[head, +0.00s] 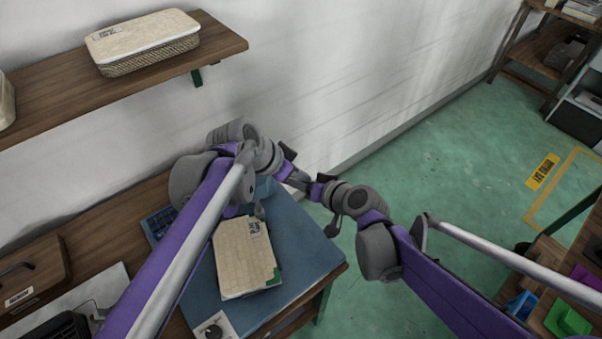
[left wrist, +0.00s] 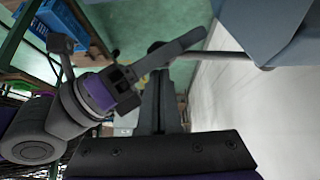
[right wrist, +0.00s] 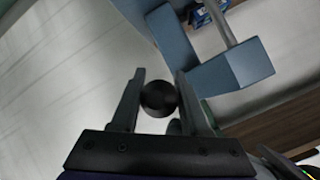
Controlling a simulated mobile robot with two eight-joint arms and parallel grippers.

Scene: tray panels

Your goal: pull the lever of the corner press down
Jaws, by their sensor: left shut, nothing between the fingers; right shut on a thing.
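The blue-grey corner press (right wrist: 232,66) shows in the right wrist view. It is largely hidden behind my left arm in the head view, with a patch of its body (head: 265,188) showing. Its lever ends in a round black knob (right wrist: 158,99). My right gripper (right wrist: 158,90) is shut on this knob, one finger on each side. In the left wrist view the grey lever rod (left wrist: 236,57) runs from the press (left wrist: 285,32) toward my right gripper. My left gripper (left wrist: 160,75) is shut and empty, its fingers pointing toward the knob area. In the head view both grippers meet closely.
A beige panel (head: 240,262) with green corners lies on the blue mat (head: 300,245) on the bench. A wooden shelf (head: 215,45) with a lidded basket (head: 142,42) hangs on the wall. Green floor (head: 440,165) is open to the right.

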